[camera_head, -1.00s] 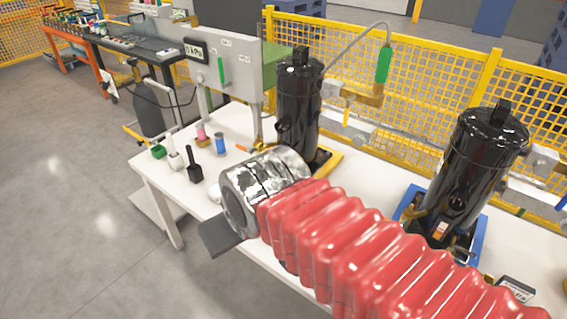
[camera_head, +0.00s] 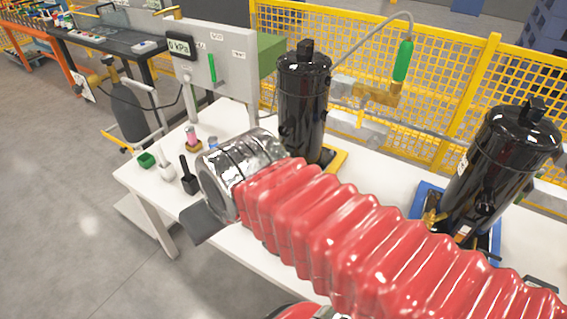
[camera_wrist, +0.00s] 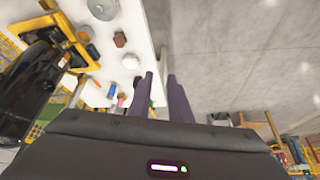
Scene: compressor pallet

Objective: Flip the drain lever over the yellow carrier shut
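The yellow carrier (camera_head: 337,158) lies on the white table under the left black compressor (camera_head: 303,110); my wrist hides most of it in the head view. In the wrist view, yellow carrier parts (camera_wrist: 85,48) show at upper left beside the black cylinder (camera_wrist: 25,85). I cannot make out the drain lever or its position in either current view. My gripper (camera_head: 205,222) is over the table's front edge, left of and nearer than the carrier. In the wrist view, my gripper's fingers (camera_wrist: 160,85) are apart with nothing between them.
A second black compressor (camera_head: 500,165) stands on a blue carrier (camera_head: 425,200) at right. A gauge panel (camera_head: 225,65) reads 0 kPa behind the table.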

